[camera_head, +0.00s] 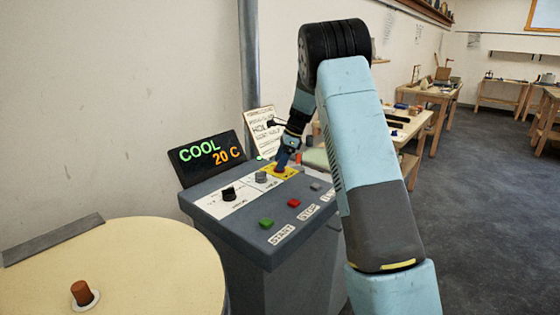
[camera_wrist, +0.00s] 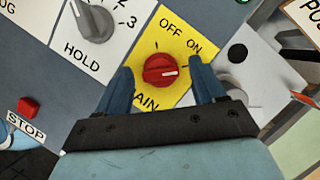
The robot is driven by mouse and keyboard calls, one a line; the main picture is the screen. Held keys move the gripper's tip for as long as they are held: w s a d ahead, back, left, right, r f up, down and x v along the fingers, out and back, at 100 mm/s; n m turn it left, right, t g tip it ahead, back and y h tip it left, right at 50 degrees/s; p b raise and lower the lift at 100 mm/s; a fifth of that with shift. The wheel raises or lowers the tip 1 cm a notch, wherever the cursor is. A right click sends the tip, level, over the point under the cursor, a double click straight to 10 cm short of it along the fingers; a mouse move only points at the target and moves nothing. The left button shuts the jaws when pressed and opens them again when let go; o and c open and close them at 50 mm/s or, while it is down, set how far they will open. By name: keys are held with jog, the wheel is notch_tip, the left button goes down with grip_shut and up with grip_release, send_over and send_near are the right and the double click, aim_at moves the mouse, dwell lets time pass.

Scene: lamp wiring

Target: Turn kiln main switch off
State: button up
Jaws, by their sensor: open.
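The kiln main switch is a round red knob (camera_wrist: 158,70) on a yellow plate (camera_wrist: 150,47) marked OFF, ON and MAIN. The white line on the knob points right in the wrist view, nearer to ON than to OFF. My gripper (camera_wrist: 162,72) is open, with one blue finger on each side of the knob. Small gaps seem to show between fingers and knob; I cannot tell the depth. In the head view my gripper (camera_head: 281,164) is over the yellow plate (camera_head: 290,173) and hides the knob.
The grey control panel (camera_head: 240,232) also carries a grey HOLD knob (camera_wrist: 92,22), a black knob (camera_head: 228,193), a green START button (camera_head: 266,222) and a red STOP button (camera_head: 294,202). A display (camera_head: 212,157) reads COOL 20 C. A round kiln lid (camera_head: 130,262) is at left.

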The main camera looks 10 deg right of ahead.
jog(key=shift+c, duration=0.4)
jog(key=c, duration=0.9)
jog(key=shift+a, duration=0.25)
jog(key=shift+c, duration=0.4)
jog(key=shift+d, duration=0.15)
